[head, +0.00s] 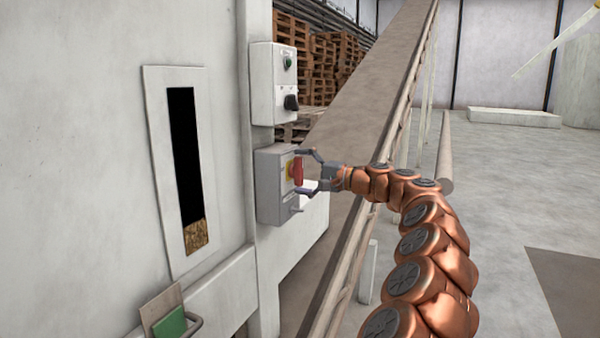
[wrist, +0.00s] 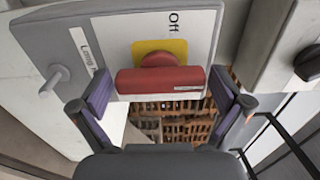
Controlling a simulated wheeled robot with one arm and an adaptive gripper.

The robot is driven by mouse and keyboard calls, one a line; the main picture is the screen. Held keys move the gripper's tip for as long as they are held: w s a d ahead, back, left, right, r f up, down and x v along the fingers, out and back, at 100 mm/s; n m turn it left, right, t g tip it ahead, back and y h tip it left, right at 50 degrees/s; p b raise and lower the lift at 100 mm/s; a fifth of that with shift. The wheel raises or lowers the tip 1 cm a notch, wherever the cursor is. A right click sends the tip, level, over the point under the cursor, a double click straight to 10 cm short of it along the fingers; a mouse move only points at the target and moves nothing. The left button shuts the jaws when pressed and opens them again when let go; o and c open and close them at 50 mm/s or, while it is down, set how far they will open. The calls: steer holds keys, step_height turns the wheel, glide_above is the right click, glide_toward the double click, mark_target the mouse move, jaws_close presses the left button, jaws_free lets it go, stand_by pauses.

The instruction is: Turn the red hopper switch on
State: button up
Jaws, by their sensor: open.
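The red hopper switch (head: 297,171) is a red rotary handle on a yellow plate, on the front of a grey box fixed to the machine. In the wrist view the red handle (wrist: 160,80) lies crosswise in the picture, with the word "Off" printed on the box beside the yellow plate. My gripper (head: 308,172) is open, its two fingers spread above and below the handle in the head view. In the wrist view the fingertips (wrist: 163,92) stand on either side of the handle's ends, with gaps visible. I cannot tell any contact.
A small toggle (wrist: 54,80) sticks out of the grey box. A second box (head: 274,84) with a green button and a black knob is mounted above. A sloping conveyor (head: 375,75) runs behind my arm. A window slot (head: 188,160) shows pellets low down.

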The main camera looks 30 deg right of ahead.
steer(key=v, duration=1.2)
stand_by(0.5)
